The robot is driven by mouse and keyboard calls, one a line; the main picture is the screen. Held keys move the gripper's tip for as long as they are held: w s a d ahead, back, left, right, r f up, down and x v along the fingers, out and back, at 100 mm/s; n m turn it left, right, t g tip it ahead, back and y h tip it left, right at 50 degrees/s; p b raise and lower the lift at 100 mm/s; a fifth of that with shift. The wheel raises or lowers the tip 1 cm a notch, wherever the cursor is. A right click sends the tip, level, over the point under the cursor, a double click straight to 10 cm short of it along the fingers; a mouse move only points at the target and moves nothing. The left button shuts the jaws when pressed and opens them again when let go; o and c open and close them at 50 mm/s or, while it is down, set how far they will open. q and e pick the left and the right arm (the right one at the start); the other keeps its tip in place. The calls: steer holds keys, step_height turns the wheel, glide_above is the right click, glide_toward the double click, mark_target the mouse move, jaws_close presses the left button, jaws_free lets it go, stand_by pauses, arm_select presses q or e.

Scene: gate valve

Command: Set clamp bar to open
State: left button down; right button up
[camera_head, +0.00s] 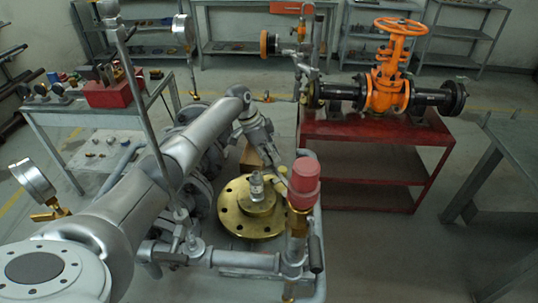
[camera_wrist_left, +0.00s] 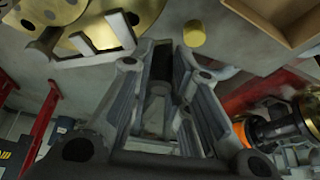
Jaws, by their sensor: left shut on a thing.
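My left gripper (camera_head: 272,160) reaches in from the left on its grey arm and points down and right, just above and behind the gold flange (camera_head: 236,222). In the left wrist view, its two dark fingers (camera_wrist_left: 168,55) close around a grey bar-like piece (camera_wrist_left: 155,108). That piece lies between the fingers and is mostly hidden by them. I cannot tell for sure that it is the clamp bar, nor its angle. In the head view the held part is too small and covered to make out. My right gripper is in neither view.
A red-capped valve (camera_head: 305,183) stands close right of my left gripper. A pressure gauge (camera_head: 32,182) is at left. An orange gate valve (camera_head: 388,90) sits on a red table (camera_head: 375,132) behind. Floor is free between that table and the grey table (camera_head: 510,145) at right.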

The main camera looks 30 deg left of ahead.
arm_select(q)
steer(key=shift+f, duration=0.1)
steer(key=c, duration=1.7)
jaws_free()
steer(key=shift+o, duration=0.2)
steer(key=v, duration=1.2)
steer(key=shift+f, duration=0.1)
